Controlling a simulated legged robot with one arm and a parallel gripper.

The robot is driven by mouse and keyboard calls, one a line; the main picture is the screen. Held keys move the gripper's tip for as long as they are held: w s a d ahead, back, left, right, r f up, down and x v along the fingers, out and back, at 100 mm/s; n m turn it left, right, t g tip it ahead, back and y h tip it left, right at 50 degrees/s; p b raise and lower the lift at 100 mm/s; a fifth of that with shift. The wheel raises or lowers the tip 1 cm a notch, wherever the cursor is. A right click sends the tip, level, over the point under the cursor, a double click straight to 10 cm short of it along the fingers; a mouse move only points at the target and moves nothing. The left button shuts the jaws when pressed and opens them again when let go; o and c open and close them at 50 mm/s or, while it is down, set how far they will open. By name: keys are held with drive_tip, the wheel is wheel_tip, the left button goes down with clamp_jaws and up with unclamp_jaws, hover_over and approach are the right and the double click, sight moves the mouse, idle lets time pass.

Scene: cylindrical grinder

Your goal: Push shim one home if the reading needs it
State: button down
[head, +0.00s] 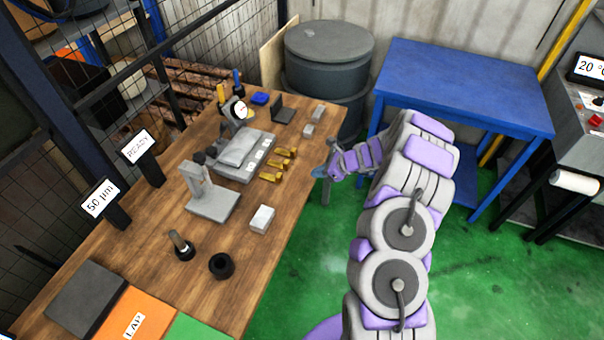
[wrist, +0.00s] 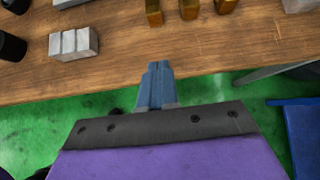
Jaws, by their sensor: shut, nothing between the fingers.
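Three brass shims stand in a row beside a grey fixture (head: 243,160) with small white labels: the far shim (head: 286,152), the middle shim (head: 279,165) and the near shim (head: 270,177). I cannot read which one is shim one. A dial gauge (head: 240,110) stands behind the fixture; its reading is too small to make out. One black sign (head: 100,199) reads "50 µm" and another (head: 138,147) reads "READY". My gripper (head: 318,172) is shut and empty at the bench's right edge, apart from the shims. Its blue fingers (wrist: 158,68) point toward the bench in the wrist view.
The wooden bench (head: 205,285) also holds a grey stand (head: 212,200), a pale block (head: 262,219), a black ring (head: 222,266) and an orange "LAP" mat (head: 140,318). A blue table (head: 465,80) and a grey drum (head: 328,45) stand behind. Green floor (head: 500,280) is open at right.

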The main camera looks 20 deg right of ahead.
sight(277, 174)
drive_tip(key=x, duration=0.3)
drive_tip(key=b+x, duration=0.1)
drive_tip(key=x, duration=0.3)
drive_tip(key=b+x, duration=0.1)
drive_tip(key=x, duration=0.2)
drive_tip(key=shift+s+a, duration=0.25)
drive_tip(key=shift+a, duration=0.15)
drive_tip(key=shift+w+a+r, duration=0.15)
drive_tip(key=shift+w+a, duration=0.65)
drive_tip(key=shift+a, duration=0.05)
drive_tip(key=shift+w+a+r, duration=0.1)
drive_tip(key=shift+w+a, duration=0.05)
drive_tip(key=shift+w, duration=0.3)
drive_tip(key=shift+a, duration=0.2)
drive_tip(key=shift+w+a, duration=0.15)
drive_tip(key=shift+a, duration=0.3)
drive_tip(key=w+a, duration=0.1)
drive_tip(key=w+a+p, duration=0.1)
drive_tip(key=a, duration=0.1)
drive_tip(key=shift+w+a, duration=0.1)
drive_tip(key=shift+w, duration=0.15)
